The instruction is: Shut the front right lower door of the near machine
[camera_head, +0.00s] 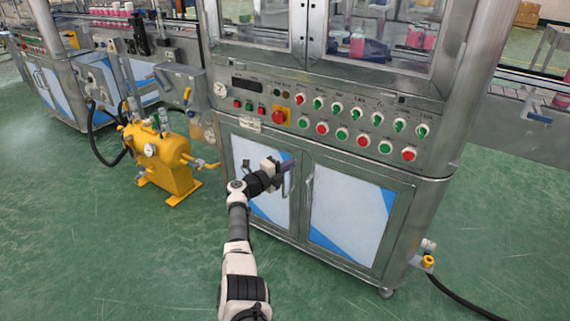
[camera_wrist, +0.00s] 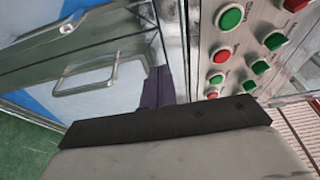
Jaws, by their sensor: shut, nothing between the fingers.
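The front right lower door (camera_head: 345,212) of the near machine has a white panel with blue corners and an upright bar handle (camera_head: 310,190) at its left edge. In the head view it looks flush or nearly flush with the frame; a small gap cannot be ruled out. My gripper (camera_head: 289,166) is shut and empty, in front of the upper right part of the left lower door (camera_head: 272,207), left of the right door's handle. The wrist view shows my purple fingers (camera_wrist: 158,88) near a metal door frame, with a door handle (camera_wrist: 85,76) to the left.
Above the doors is a control panel (camera_head: 330,120) with red and green buttons, also close by in the wrist view (camera_wrist: 230,50). A yellow pump unit (camera_head: 160,160) stands left. A black hose (camera_head: 460,298) lies right. Green floor in front is clear.

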